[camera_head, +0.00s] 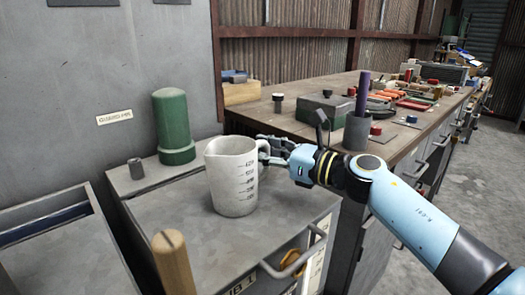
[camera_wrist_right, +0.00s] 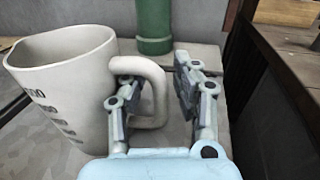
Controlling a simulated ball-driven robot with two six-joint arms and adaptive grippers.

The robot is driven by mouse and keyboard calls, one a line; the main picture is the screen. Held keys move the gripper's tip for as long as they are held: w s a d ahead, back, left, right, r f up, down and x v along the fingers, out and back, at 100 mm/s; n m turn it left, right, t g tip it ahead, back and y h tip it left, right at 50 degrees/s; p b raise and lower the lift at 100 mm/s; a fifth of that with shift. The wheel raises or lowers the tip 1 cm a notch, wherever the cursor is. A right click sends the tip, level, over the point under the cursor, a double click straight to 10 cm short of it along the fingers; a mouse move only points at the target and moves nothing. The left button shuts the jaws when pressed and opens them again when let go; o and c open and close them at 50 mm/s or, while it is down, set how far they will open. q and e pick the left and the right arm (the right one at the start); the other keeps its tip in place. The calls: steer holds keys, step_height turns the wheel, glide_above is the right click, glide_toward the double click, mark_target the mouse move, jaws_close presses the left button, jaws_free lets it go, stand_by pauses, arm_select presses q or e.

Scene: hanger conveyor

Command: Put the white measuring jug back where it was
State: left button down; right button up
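The white measuring jug (camera_head: 232,178) stands upright on a grey metal cart top (camera_head: 285,205), with dark markings on its side. In the right wrist view the jug (camera_wrist_right: 62,95) is at the left and its handle (camera_wrist_right: 158,95) reaches between my fingers. My right gripper (camera_head: 268,148) is at the jug's handle side. In the wrist view the right gripper (camera_wrist_right: 152,88) is open. One finger is by the handle's loop, and the other is outside the handle with a visible gap. My left gripper is not in view.
A green cylinder (camera_head: 174,128) and a small dark cylinder (camera_head: 136,168) stand behind the jug. A wooden handle (camera_head: 173,262) rises in front. The wooden workbench (camera_head: 300,122) at the right holds a dark cup (camera_head: 357,132) and many tools. The cart top around the jug is clear.

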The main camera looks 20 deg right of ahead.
steer(key=shift+r, duration=0.1)
steer(key=b+v, duration=0.1)
steer(key=v, duration=0.9)
steer(key=shift+s+d+b, duration=0.2)
steer(key=shift+s+b, duration=0.1)
steer(key=shift+b, duration=0.1)
steer(key=shift+s+d, duration=0.35)
steer(key=shift+s, duration=0.2)
